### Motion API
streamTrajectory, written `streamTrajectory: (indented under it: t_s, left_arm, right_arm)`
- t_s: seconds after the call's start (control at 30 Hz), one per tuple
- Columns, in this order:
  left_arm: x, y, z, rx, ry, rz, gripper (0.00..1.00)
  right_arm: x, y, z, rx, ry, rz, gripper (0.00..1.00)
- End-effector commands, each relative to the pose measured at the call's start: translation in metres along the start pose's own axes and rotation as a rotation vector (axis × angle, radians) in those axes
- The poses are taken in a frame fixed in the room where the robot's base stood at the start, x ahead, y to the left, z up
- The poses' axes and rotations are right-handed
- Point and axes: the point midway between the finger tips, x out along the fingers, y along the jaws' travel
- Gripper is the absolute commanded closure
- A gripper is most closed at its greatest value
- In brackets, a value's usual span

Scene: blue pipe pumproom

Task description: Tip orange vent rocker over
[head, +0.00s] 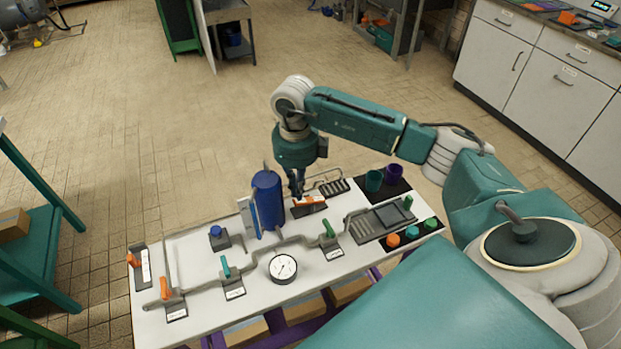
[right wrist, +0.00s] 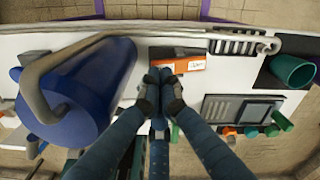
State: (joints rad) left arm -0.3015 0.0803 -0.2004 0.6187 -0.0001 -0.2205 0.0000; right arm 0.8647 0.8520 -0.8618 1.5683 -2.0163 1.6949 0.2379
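An orange rocker (head: 311,201) with a white label sits on a dark base on the white panel table, right of the blue tank. It also shows in the right wrist view (right wrist: 182,63), its label too small to read. My right gripper (head: 297,190) points down at the rocker's left part. In the right wrist view its fingertips (right wrist: 160,88) are together beside the rocker's lower edge, with no object visible between them. Whether they touch it is unclear. My left gripper is not in view.
A blue tank (head: 268,200) stands close left of my right gripper. Grey pipes, a green-handled valve (head: 329,229) and a gauge (head: 283,269) are nearer. Teal and purple cups (head: 374,180) stand to the right. Open floor lies beyond the table.

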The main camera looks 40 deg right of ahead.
Motion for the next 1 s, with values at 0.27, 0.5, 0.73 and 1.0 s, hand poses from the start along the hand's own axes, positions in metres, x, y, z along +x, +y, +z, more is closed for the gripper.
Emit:
streamTrajectory:
  t_s: [0.27,0.5,0.73,1.0]
  left_arm:
    - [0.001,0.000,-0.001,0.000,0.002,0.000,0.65]
    - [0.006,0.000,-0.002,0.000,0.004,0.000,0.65]
    - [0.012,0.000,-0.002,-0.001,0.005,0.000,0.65]
    - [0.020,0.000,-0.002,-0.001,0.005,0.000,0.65]
  right_arm:
    - [0.001,0.000,0.000,0.000,0.000,0.000,1.00]
    - [0.008,0.000,0.000,0.000,0.000,0.000,1.00]
    - [0.016,0.000,0.000,0.000,0.001,0.000,1.00]
    - [0.026,0.000,0.000,0.000,0.001,0.000,1.00]
